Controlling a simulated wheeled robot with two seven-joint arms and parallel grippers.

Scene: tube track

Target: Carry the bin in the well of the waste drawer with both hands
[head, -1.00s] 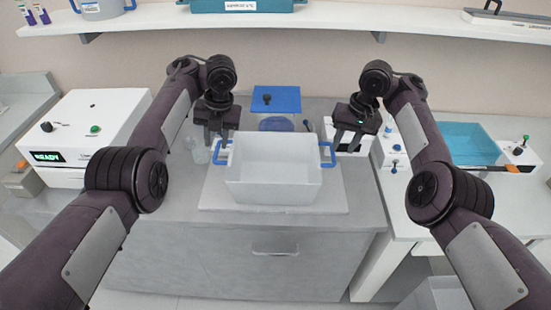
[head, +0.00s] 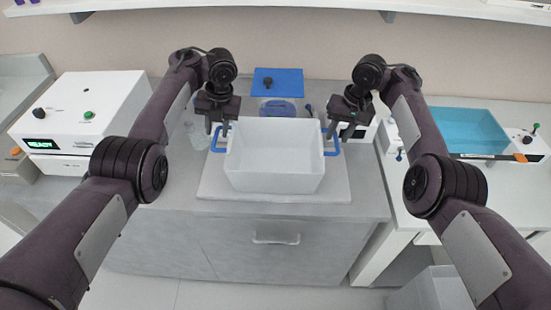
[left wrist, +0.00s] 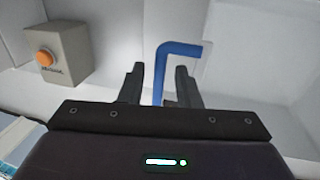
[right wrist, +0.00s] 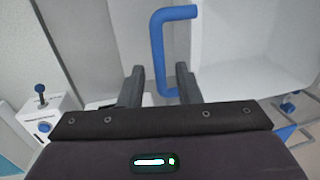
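The white bin (head: 275,170) stands upright and looks empty, with a blue handle on each side. It rests on a pale slab (head: 215,190) on the grey counter. My left gripper (head: 217,130) is open at the left handle (head: 219,138), which shows between its parted fingers in the left wrist view (left wrist: 159,90). My right gripper (head: 340,132) is open at the right handle (head: 332,146), and that handle shows between its fingers in the right wrist view (right wrist: 158,55). Below the counter, a grey drawer front (head: 250,255) is shut.
A pale open container (head: 435,292) stands on the floor at the lower right.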

